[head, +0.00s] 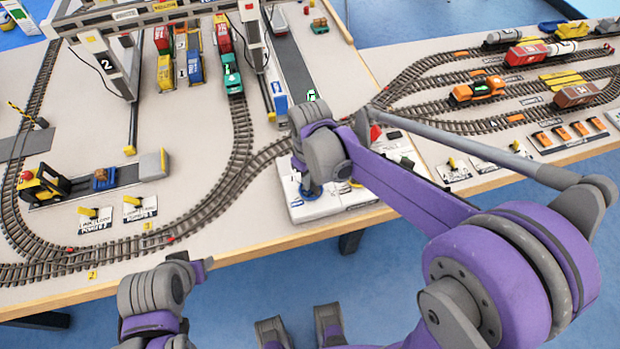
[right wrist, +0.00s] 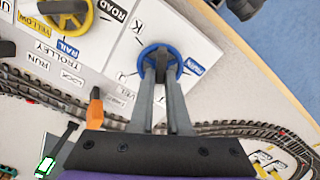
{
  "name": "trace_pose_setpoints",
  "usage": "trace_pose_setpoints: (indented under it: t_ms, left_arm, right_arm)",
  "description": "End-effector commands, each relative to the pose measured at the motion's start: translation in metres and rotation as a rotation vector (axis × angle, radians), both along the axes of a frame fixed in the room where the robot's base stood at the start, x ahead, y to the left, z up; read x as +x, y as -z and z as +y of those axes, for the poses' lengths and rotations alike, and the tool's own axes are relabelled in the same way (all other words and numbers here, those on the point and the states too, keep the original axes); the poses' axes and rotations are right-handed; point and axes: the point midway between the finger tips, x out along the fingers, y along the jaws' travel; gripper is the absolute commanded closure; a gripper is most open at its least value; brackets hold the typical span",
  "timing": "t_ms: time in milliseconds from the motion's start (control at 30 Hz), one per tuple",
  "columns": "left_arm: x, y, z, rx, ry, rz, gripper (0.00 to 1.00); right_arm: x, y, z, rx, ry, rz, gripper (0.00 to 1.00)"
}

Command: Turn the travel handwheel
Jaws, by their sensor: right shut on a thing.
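A blue handwheel (right wrist: 158,65) stands on a white control panel (right wrist: 128,42) in the right wrist view. My right gripper (right wrist: 160,72) has its fingers close together at the wheel's middle, shut on part of it. A yellow handwheel (right wrist: 68,12) is on the same panel to the left, apart from the gripper. In the head view the control panel (head: 325,208) is at the table's front edge, and my right gripper (head: 308,186) reaches down onto it, mostly hidden by my arm. My left arm ends low at the left, off the table edge; its gripper (head: 195,265) does not show its fingers clearly.
Model tracks curve around the panel. A gantry crane (head: 110,62) spans the tracks at the back left, with coloured containers (head: 193,62) under it. An orange locomotive (head: 478,90) stands at the right.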

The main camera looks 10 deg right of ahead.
Motion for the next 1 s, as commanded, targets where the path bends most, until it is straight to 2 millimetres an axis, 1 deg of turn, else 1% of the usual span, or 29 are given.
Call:
trace_pose_setpoints:
  t_ms: [300,767,800,933,1000]
  left_arm:
    - [-0.0002,0.0012,0.0000,0.000,0.000,0.000,0.50]
    - [-0.0003,0.0012,0.0000,0.000,0.000,0.000,0.50]
    - [-0.0003,0.0012,0.0000,0.000,0.000,0.000,0.50]
    - [-0.0002,0.0013,0.0000,0.000,0.000,0.000,0.50]
    - [-0.0002,0.0013,0.0000,0.000,0.000,0.001,0.50]
  right_arm:
    - [-0.0002,-0.0003,0.0001,0.000,-0.089,0.000,1.00]
    - [-0.0001,-0.0004,0.0001,0.000,-0.098,0.000,1.00]
    - [-0.0001,-0.0004,0.0001,0.000,-0.098,0.000,0.78]
    - [-0.0001,-0.0003,0.0001,0.000,-0.098,0.000,0.55]
    - [-0.0001,-0.0002,0.0002,0.000,-0.098,0.000,0.55]
